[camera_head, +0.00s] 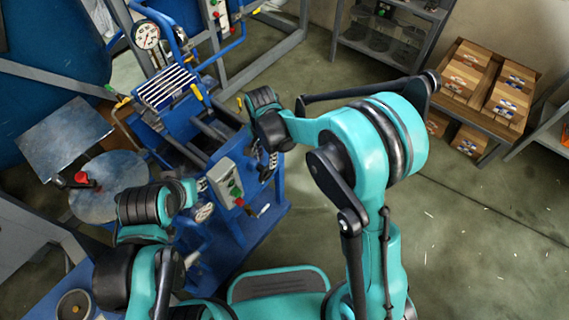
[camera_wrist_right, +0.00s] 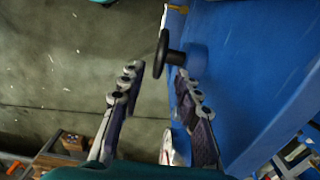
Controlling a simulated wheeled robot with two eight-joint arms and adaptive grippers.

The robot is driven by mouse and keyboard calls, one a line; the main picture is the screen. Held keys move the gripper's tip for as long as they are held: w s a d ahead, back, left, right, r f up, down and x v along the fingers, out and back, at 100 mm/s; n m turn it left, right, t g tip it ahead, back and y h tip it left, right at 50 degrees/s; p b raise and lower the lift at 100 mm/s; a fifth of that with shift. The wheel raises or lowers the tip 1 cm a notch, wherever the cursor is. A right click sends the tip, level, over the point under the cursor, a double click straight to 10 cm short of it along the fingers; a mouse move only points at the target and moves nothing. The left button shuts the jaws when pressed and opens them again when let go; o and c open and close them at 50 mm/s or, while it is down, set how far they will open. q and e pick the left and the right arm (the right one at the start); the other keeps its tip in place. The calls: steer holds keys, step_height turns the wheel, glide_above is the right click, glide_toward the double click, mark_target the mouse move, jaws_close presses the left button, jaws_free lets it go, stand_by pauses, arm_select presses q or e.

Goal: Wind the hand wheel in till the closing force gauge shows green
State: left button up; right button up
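The hand wheel (camera_wrist_right: 162,52) is black, seen nearly edge-on in the right wrist view, on a short stem from a blue panel. My right gripper (camera_wrist_right: 157,72) is open, its fingertips apart on either side of the wheel's near edge; I cannot tell whether they touch it. In the head view my right gripper (camera_head: 263,160) is at the right side of the blue press (camera_head: 225,240), and the wheel is hidden there. A white dial gauge (camera_head: 147,36) stands at the back; another dial (camera_head: 203,212) is low on the front. Neither reading is legible. My left gripper's fingers are mostly hidden behind its arm.
A grey control box (camera_head: 228,183) with green and red buttons is close to my right gripper. A round metal table (camera_head: 110,180) stands left. A rack of cardboard boxes (camera_head: 463,80) stands right. The floor (camera_head: 480,230) on the right is clear.

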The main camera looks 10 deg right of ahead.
mark_target(267, 166)
steer(key=shift+a+f, duration=0.1)
steer(key=shift+f, duration=0.3)
step_height(267, 166, down, 7)
steer(key=b, duration=0.3)
steer(key=shift+c, duration=0.3)
jaws_close()
